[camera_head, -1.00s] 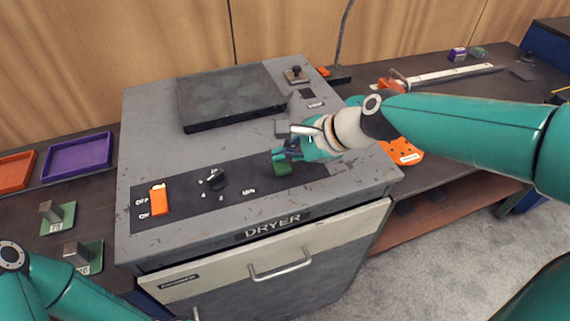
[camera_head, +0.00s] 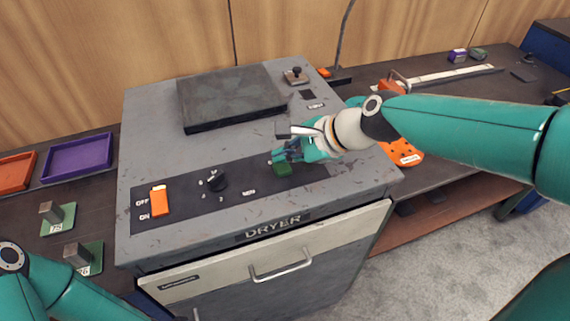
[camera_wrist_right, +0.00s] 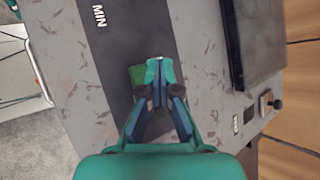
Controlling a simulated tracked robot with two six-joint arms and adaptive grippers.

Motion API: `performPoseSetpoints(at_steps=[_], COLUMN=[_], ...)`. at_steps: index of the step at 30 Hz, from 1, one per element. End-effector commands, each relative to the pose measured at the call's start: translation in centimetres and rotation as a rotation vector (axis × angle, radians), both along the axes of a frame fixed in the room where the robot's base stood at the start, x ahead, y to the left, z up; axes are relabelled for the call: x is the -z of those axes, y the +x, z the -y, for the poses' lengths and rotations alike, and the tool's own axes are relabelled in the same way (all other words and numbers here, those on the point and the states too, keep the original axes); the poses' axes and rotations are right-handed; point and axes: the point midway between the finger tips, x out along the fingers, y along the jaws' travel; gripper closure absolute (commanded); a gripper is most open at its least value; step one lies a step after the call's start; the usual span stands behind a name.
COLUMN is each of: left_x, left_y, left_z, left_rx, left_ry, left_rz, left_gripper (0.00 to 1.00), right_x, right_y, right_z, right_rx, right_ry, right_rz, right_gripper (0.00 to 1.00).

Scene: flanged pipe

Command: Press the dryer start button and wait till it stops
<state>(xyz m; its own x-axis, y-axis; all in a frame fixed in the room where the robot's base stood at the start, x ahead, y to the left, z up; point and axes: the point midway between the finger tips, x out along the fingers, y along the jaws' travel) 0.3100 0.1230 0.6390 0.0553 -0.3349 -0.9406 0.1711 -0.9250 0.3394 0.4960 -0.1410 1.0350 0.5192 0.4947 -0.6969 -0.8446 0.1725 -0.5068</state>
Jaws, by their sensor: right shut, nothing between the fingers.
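The grey dryer (camera_head: 225,224) fills the middle of the head view, with a dark control strip (camera_head: 235,194) on its top. A green button (camera_head: 283,169) sits toward the right end of that strip. It also shows in the right wrist view (camera_wrist_right: 136,74), partly covered by my fingertips. My right gripper (camera_head: 277,157) is shut and empty, pointing down with its tips right at the button. The wrist view shows its fingertips (camera_wrist_right: 161,73) together, overlapping the button's edge. I cannot tell whether they touch or press it. My left gripper is out of view.
The strip also holds an orange ON/OFF switch (camera_head: 160,201) and a black dial (camera_head: 217,181). A dark raised plate (camera_head: 232,96) lies on the dryer top. A purple tray (camera_head: 77,158) and an orange tray (camera_head: 16,172) lie left. An orange object (camera_head: 404,153) lies right.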

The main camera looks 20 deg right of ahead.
Motion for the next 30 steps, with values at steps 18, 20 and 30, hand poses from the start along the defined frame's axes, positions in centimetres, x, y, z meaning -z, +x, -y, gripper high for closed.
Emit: performPoseSetpoints(at_steps=[18, 20, 30], left_x=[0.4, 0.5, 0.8], left_y=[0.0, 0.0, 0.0], left_z=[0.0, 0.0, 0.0], left_rx=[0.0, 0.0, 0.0], left_ry=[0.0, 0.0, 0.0], left_rz=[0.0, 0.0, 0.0], left_gripper=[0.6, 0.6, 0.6], right_x=[0.7, 0.8, 1.2], right_y=[-0.1, -0.1, -0.1], right_z=[0.1, 0.1, 0.1], right_rx=[0.001, 0.001, 0.002], right_ry=[0.0, 0.0, 0.0], right_rz=[-0.001, -0.001, 0.0], right_gripper=[1.0, 1.0, 1.0])
